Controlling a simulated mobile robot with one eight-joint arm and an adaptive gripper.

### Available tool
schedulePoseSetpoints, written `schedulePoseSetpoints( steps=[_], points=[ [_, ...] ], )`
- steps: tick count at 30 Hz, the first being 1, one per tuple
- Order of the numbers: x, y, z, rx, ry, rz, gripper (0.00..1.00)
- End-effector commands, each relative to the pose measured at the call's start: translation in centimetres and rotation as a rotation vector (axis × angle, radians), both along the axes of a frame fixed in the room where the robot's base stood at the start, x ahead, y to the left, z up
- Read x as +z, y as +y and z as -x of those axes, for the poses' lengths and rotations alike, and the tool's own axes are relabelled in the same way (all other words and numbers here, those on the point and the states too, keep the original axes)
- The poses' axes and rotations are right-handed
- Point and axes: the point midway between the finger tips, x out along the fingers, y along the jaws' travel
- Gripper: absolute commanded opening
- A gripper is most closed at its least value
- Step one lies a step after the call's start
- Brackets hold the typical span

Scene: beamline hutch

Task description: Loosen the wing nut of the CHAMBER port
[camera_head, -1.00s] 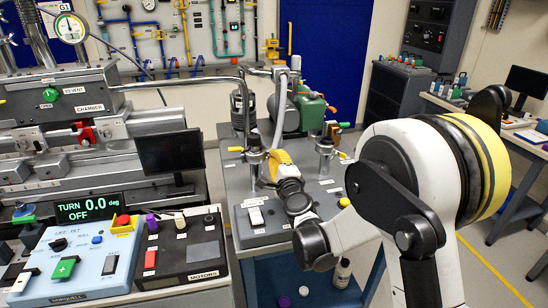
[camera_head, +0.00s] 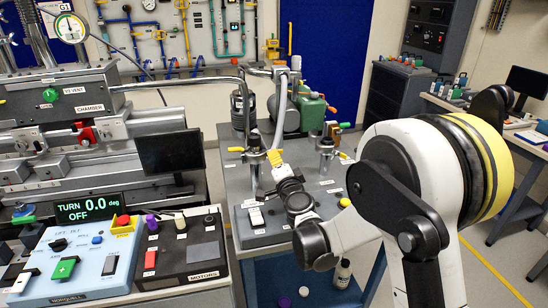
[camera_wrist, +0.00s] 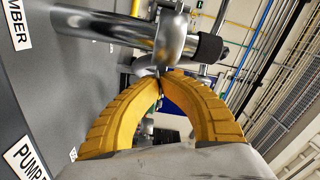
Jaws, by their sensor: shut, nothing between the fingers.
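My gripper (camera_head: 274,157) has yellow fingers and is at the left metal port post (camera_head: 255,165) on the grey cart. In the wrist view its fingertips (camera_wrist: 160,80) meet with nothing between them. Just beyond the tips stands a metal clamp-like part (camera_wrist: 172,38) on a pipe, with a dark cylindrical end (camera_wrist: 209,48). Whether the tips touch it, I cannot tell. A partly cut-off label ending in "MBER" (camera_wrist: 17,24) lies beside this port. In the head view a yellow wing-shaped handle (camera_head: 236,149) sticks out left of the post. The wing nut is not clearly distinguishable in the wrist view.
A second port post (camera_head: 325,155) with a yellow handle (camera_head: 343,155) stands to the right. A bent metal hose (camera_head: 280,110) rises beside my gripper. A green pump (camera_head: 312,110) is behind. A display (camera_head: 88,208) reads "TURN 0.0 deg OFF". A black monitor (camera_head: 170,151) stands left.

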Motion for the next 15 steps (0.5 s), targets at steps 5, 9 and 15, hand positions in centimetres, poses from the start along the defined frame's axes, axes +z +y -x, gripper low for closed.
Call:
schedulePoseSetpoints(
  steps=[5,9,15],
  points=[
    [0.16,-0.30,-0.21,-0.008,-0.006,0.016,0.00],
    [0.17,-0.31,-0.21,-0.008,-0.006,0.017,0.00],
    [0.18,-0.31,-0.21,-0.008,-0.006,0.017,0.05]
  ],
)
